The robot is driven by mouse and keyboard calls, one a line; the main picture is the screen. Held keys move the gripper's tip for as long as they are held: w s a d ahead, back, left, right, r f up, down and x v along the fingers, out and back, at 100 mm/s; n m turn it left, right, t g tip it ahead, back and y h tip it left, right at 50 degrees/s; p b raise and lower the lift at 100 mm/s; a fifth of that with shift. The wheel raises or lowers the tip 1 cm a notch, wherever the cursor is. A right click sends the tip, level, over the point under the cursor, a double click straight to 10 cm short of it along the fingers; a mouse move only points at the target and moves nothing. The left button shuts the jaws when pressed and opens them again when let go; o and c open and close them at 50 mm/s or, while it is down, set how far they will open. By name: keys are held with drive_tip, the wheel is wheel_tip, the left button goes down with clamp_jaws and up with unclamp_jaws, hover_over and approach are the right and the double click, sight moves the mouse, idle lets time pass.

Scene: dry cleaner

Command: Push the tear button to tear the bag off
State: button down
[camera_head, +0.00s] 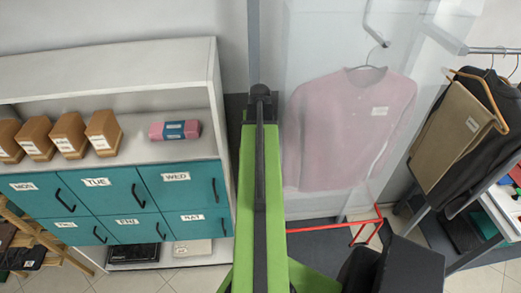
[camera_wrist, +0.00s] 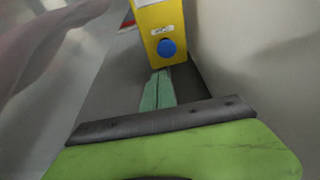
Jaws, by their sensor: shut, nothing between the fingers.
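In the wrist view, a round blue button (camera_wrist: 167,48) sits on the front of a yellow box (camera_wrist: 149,18), under a small white label that I cannot read. My gripper (camera_wrist: 161,73) is shut and empty, its green fingers together. Its tips point at the box and appear just below the button in the picture. I cannot tell how far they are from the box. In the head view, a clear bag (camera_head: 299,80) hangs over a pink shirt (camera_head: 350,130) on a hanger. The button and the yellow box do not show in the head view.
A white shelf (camera_head: 110,65) with teal drawers (camera_head: 100,197), brown boxes (camera_head: 68,135) and a pink roll (camera_head: 174,130) stands at left. A red bar frame (camera_head: 350,227) is below the shirt.

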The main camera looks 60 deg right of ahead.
drive_tip(key=b+x, duration=0.4)
drive_tip(key=a+b+x, duration=0.1)
drive_tip(key=b+x, duration=0.3)
drive_tip(key=x, duration=0.1)
drive_tip(key=a+b+x, duration=0.1)
drive_tip(key=b+x, duration=0.3)
drive_tip(key=b, duration=0.1)
drive_tip(key=shift+w+d+f, duration=0.1)
drive_tip(key=shift+w+f, duration=0.25)
drive_tip(key=shift+f, duration=0.2)
wheel_tip(320, 180, down, 3)
drive_tip(key=b, duration=0.4)
drive_tip(key=shift+f, duration=0.2)
drive_tip(key=shift+s+r, duration=0.1)
drive_tip(key=shift+r, duration=0.05)
drive_tip(key=shift+a, duration=0.2)
